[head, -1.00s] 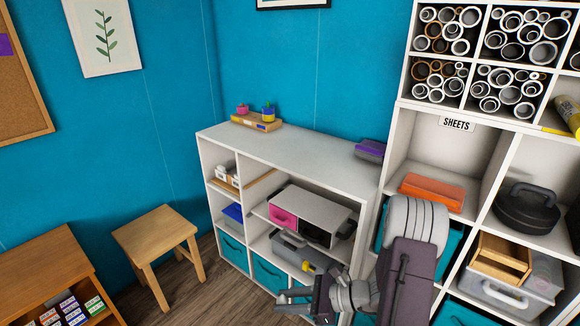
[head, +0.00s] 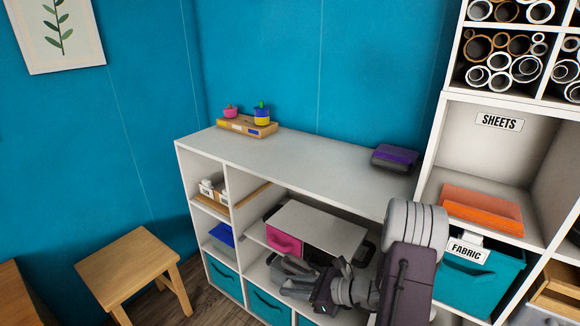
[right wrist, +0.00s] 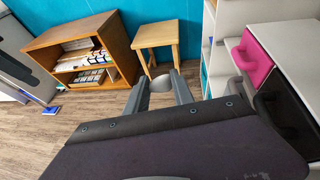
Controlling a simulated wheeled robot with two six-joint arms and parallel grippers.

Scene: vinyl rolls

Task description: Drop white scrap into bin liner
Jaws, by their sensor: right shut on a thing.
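My right gripper (head: 278,274) is in front of the low white shelf unit in the head view. In the right wrist view its two grey fingers (right wrist: 160,80) are shut on a small, rounded, pale piece, which looks like the white scrap (right wrist: 160,85). The piece is held between the fingertips, above the floor. In the head view I cannot make out the scrap at the gripper. I cannot pick out a bin liner in either view. My left gripper is out of view.
The low white shelf unit (head: 300,165) holds a pink-drawer box (head: 284,243) and teal bins. A wooden stool (head: 130,262) stands left of it. A wooden cabinet (right wrist: 80,50) shows in the wrist view, with open wooden floor (right wrist: 35,120) before it.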

